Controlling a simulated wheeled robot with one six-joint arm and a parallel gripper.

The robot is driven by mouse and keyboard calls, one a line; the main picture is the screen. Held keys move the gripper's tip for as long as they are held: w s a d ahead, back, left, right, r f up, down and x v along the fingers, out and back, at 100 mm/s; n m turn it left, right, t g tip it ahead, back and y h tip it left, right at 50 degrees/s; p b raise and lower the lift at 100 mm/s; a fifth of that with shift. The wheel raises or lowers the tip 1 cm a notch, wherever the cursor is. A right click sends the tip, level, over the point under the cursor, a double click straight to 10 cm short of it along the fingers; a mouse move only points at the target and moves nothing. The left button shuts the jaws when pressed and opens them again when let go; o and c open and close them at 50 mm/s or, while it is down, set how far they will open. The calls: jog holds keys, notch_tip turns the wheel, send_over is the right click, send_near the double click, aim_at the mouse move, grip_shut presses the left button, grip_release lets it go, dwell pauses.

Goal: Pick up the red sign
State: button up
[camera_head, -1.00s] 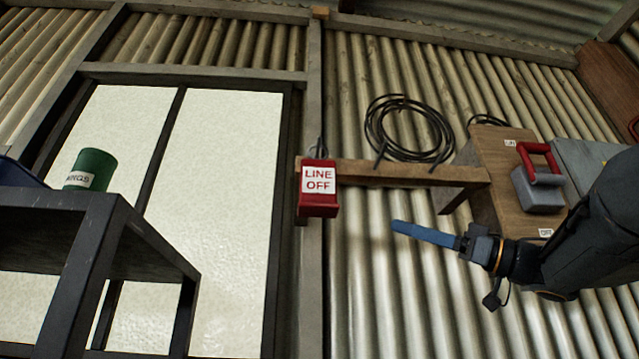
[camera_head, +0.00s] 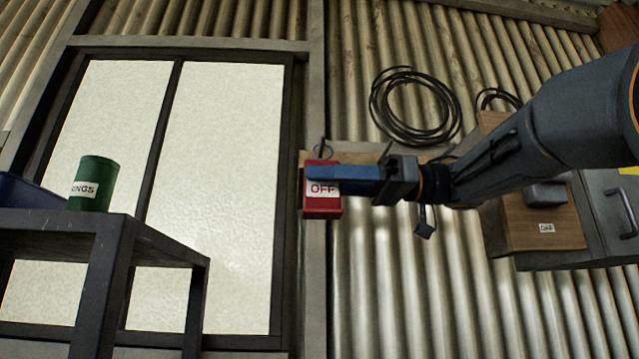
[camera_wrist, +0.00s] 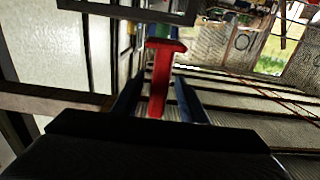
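The red sign (camera_head: 322,206) hangs by a cord on the wooden post, left of the coiled cable. It has a white label on which OFF shows; my blue finger covers its upper part in the head view. My gripper (camera_head: 312,173) reaches in from the right, level with the sign's upper part. In the wrist view the sign (camera_wrist: 161,72) shows edge-on as a red T shape between the two spread blue fingers of my gripper (camera_wrist: 158,92). Gaps show on both sides, so the gripper is open around it, without a visible grip.
A wooden shelf strip (camera_head: 425,155) runs right from the post, behind my arm. A black cable coil (camera_head: 415,142) hangs above it. A wooden switch board (camera_head: 525,228) is at the right. A dark table (camera_head: 100,232) with a green can (camera_head: 95,184) stands at the left.

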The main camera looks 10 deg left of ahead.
jog(key=p+x, duration=0.1)
jog(key=x, duration=0.3)
jog(key=shift+a+p, duration=0.15)
jog(key=shift+p, duration=0.15)
grip_shut()
jog(key=shift+r, duration=0.1)
jog(key=s+d+b, duration=0.3)
jog(key=s+b, duration=0.6)
jog(key=s, duration=0.6)
jog(key=shift+d+r, duration=0.4)
jog(key=shift+r, duration=0.05)
